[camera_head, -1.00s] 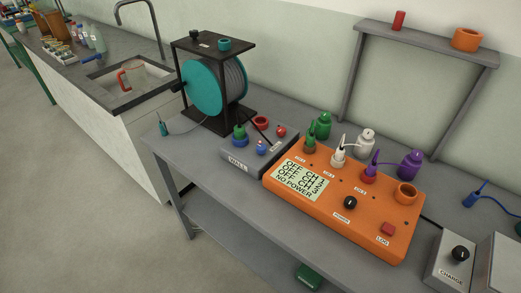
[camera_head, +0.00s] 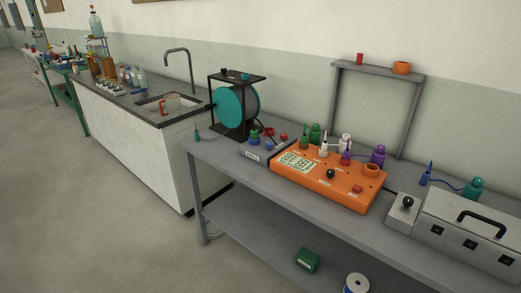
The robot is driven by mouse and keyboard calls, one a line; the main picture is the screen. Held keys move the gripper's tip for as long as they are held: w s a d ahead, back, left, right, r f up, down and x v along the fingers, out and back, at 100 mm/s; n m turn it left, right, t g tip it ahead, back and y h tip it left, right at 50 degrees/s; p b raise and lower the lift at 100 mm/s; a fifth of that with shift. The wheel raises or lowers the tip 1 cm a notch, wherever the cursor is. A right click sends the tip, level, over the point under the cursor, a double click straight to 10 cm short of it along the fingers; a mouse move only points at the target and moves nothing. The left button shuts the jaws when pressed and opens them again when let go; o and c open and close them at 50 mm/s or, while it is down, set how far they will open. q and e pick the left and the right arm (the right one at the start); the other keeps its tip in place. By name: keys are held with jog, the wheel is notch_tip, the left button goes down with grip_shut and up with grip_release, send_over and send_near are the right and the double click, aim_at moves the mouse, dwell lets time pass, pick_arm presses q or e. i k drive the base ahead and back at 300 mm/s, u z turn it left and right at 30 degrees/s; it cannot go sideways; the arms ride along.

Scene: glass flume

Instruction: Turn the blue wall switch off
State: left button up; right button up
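A grey box labelled WALL (camera_head: 252,156) sits on the grey bench, beside the left end of an orange unit. A small blue knob (camera_head: 269,146) is on its top, and it seems to be the blue wall switch. It is too small to tell whether it is on or off. A green plug (camera_head: 254,134) with a blue base stands behind it on the left, and small red parts (camera_head: 283,137) are behind it on the right. Neither of my grippers is in view.
The orange unit (camera_head: 372,198) carries plugs, a black knob and a display. A grey box with a black lever (camera_head: 407,203) stands at the right. The floor in front is clear.

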aim_at(269, 145)
jog(key=u, duration=0.6)
jog(key=i, duration=0.65)
jog(key=u, duration=0.45)
